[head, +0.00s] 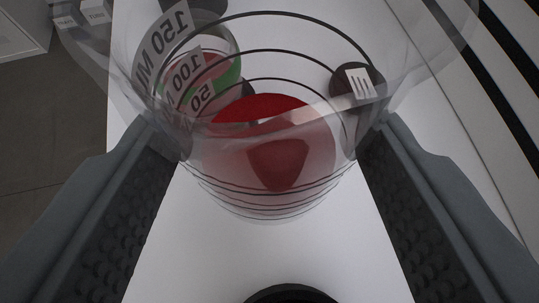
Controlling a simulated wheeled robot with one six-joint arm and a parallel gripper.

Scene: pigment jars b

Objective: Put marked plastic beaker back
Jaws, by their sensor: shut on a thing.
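The clear plastic beaker (285,208) has dark ring lines and the marks 50, 100 and 150 ML on its left side. My gripper (268,145) is shut on it, one dark ridged finger on each side of its wall. The beaker fills the upper middle of the head view, with its wide mouth toward the top. A red mass shows inside the beaker's outline. I cannot tell whether it is in the beaker or seen through it.
A white surface (225,262) runs below. A dark round thing with a white label (358,82) and a green-rimmed round thing (228,76) show through the beaker. A black round edge (290,294) is at the bottom. Small white boxes (95,12) stand upper left.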

